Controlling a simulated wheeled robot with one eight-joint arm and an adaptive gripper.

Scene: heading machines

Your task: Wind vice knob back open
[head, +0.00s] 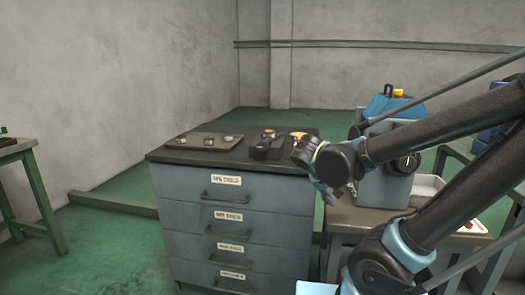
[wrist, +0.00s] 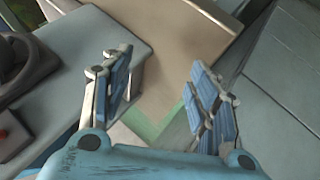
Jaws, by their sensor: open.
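A small dark block with a brass-coloured top, which looks like the vice (head: 265,150), sits on the black top of the drawer cabinet, towards its right end. An orange-tan part (head: 298,136) shows just right of it, partly behind my wrist; I cannot tell whether it is the knob. My gripper (head: 327,192) hangs at the cabinet's right front corner, right of the vice and lower than it. In the wrist view my gripper (wrist: 160,95) is open, with its blue-padded fingers wide apart and nothing between them. The vice is not recognisable in the wrist view.
The drawer cabinet (head: 234,210) has a flat plate (head: 204,141) with small parts on its left top. A grey machine (head: 383,188) stands on a brown-topped bench (head: 345,215) to the right, close to my arm. Green floor (head: 110,235) is open on the left.

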